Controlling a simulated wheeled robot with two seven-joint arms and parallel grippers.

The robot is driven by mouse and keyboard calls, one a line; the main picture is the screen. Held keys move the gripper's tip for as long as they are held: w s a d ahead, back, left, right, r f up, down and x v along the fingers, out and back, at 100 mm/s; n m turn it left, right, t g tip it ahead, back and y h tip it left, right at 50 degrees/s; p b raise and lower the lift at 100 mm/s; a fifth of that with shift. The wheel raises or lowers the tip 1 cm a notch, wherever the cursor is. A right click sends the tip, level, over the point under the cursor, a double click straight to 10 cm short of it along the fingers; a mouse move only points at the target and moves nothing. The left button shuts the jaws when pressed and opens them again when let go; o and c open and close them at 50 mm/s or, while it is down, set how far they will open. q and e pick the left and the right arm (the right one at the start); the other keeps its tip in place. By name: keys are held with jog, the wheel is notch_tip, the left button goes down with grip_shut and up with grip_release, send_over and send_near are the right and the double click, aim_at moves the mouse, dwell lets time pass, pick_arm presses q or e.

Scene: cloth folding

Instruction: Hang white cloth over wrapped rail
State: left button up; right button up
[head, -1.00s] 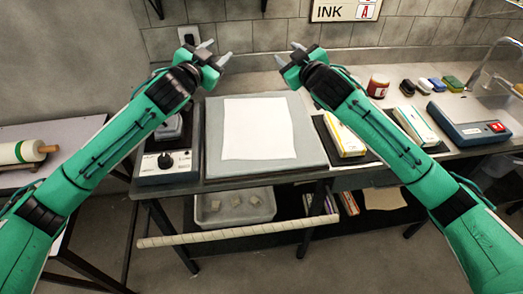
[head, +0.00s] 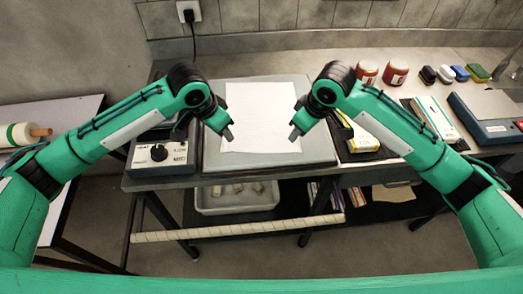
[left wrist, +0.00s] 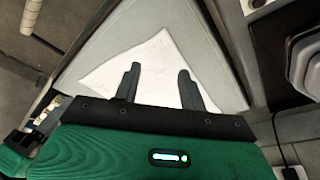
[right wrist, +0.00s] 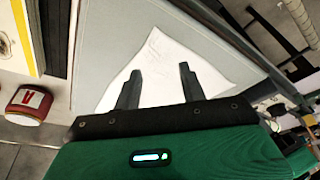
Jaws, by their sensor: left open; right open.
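The white cloth (head: 262,118) lies flat on a grey board (head: 318,152) on the workbench. The wrapped rail (head: 240,227) runs level along the bench's front, below the top, and nothing hangs on it. My left gripper (head: 228,133) is open and empty above the cloth's left edge. My right gripper (head: 294,134) is open and empty above its right edge. In the left wrist view, the cloth (left wrist: 150,62) shows beyond and between the open fingers (left wrist: 158,80). In the right wrist view, the cloth (right wrist: 165,62) likewise shows beyond the open fingers (right wrist: 160,82).
A control box (head: 160,157) stands left of the board. Yellow and white boxes (head: 358,140) lie to the right, with red-lidded jars (head: 396,73) behind. A grey bin (head: 236,203) sits on the lower shelf behind the rail. The floor in front is clear.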

aim_at(226, 147)
pick_arm(q)
jog(key=shift+f, duration=2.6)
pick_arm(e)
jog(key=shift+f, duration=2.65)
pick_arm(q)
jog(key=shift+f, duration=0.25)
pick_arm(e)
jog(key=shift+f, duration=0.2)
pick_arm(q)
jog(key=shift+r, duration=0.1)
jog(key=shift+c, duration=0.9)
pick_arm(e)
jog(key=shift+r, duration=0.1)
jog(key=shift+c, duration=0.9)
pick_arm(q)
grip_shut()
pick_arm(e)
grip_shut()
pick_arm(q)
jog(key=shift+a+r, duration=0.1)
jog(key=shift+r, duration=0.05)
pick_arm(e)
jog(key=shift+r, duration=0.15)
